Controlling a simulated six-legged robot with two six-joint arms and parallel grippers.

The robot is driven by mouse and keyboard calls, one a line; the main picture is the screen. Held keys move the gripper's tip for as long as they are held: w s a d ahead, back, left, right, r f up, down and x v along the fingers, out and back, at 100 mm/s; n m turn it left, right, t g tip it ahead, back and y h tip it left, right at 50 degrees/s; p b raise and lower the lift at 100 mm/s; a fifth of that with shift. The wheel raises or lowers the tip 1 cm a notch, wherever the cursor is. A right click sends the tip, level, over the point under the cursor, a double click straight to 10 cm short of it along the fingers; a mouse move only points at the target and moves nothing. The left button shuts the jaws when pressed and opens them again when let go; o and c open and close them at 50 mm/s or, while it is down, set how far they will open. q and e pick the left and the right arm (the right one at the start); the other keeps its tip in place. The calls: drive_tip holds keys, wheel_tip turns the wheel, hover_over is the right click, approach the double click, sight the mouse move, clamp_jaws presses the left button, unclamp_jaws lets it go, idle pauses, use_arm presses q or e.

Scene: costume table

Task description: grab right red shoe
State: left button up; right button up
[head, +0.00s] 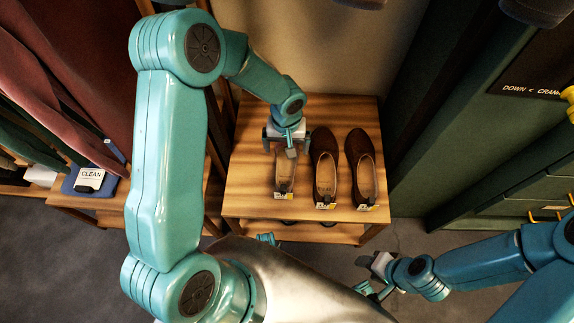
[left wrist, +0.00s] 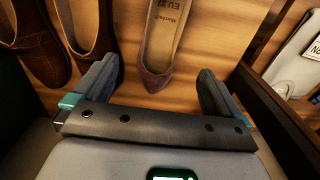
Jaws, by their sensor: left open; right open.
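A slim shoe with a dark red toe (left wrist: 155,80) and a pale insole marked EU 37 lies on the wooden table. In the head view its pale insole (head: 285,180) shows, and its toe is hidden under my left gripper (head: 287,147). In the left wrist view my left gripper (left wrist: 160,85) is open, with one finger on each side of the toe and a gap on both sides. I cannot tell its exact height. No second red shoe is visible. My right gripper (head: 368,275) is open and empty, low in front of the table's right corner.
Two brown shoes (head: 325,175) (head: 363,172) stand close to the right of the red shoe. A lower shelf (head: 270,230) runs under the tabletop (head: 245,195). A "CLEAN" box (head: 90,178) sits on the left bench. A green cabinet (head: 460,160) stands right.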

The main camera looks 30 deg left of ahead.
use_arm(q)
drive_tip(key=b, duration=0.2)
hover_over(286, 168)
wheel_tip(286, 168, down, 7)
drive_tip(key=shift+f, duration=0.2)
wheel_tip(286, 168, down, 5)
drive_tip(key=shift+f+b, duration=0.1)
drive_tip(key=shift+b, duration=0.4)
drive_tip(key=c, duration=1.2)
